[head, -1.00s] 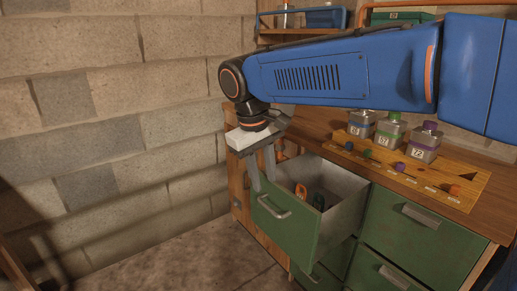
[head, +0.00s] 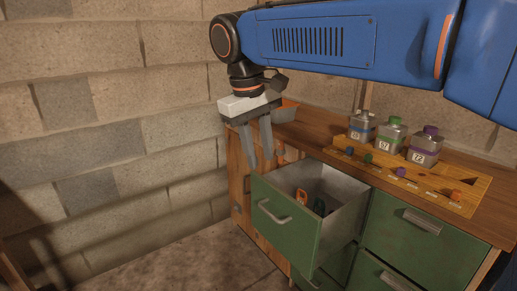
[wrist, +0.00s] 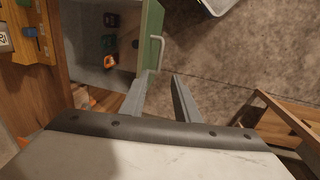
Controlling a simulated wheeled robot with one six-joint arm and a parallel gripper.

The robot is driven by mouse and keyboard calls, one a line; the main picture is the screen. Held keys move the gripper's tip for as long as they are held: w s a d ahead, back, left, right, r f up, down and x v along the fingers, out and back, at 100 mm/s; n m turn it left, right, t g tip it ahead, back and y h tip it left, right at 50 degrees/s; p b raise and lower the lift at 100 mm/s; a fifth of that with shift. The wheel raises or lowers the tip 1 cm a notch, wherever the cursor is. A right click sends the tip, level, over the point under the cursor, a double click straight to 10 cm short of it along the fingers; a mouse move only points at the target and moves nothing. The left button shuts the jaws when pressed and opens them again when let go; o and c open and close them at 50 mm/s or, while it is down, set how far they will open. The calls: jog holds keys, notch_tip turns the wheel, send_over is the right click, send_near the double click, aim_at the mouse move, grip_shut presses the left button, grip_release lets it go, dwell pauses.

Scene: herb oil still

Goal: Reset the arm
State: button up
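My gripper (head: 258,150) hangs pointing down above the left front of an open green drawer (head: 286,218). Its two fingers are apart with nothing between them. The wrist view also shows the fingers (wrist: 160,90) spread and empty, with the drawer handle (wrist: 156,52) just beyond them. The fingers appear clear of the drawer. My arm reaches in from the upper right.
The drawer holds an orange item (head: 301,197) and a dark green item (head: 319,207). On the wooden bench (head: 310,137), three labelled bottles (head: 391,136) stand on a yellow board (head: 455,191) with coloured knobs. A block wall (head: 110,130) stands left. Floor is free before the drawer.

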jog(key=s+d+f+m+t+y, duration=0.15)
jog(key=s+d+f, duration=0.25)
jog(key=d, duration=0.5)
jog(key=s+d+f+m, duration=0.2)
jog(key=s+d+f, duration=0.15)
jog(key=d, duration=0.65)
jog(key=s+d+f+m+t, duration=0.1)
jog(key=s+d+f+m, duration=0.1)
jog(key=s+d+f, duration=0.2)
jog(key=s+d+f+m+t, duration=0.1)
jog(key=s+d+f+m, duration=0.1)
jog(key=s+d+f, duration=0.3)
notch_tip(320, 180, down, 5)
jog(key=shift+s+d+r, duration=0.1)
jog(key=shift+s+d, duration=0.15)
jog(key=shift+s, duration=0.3)
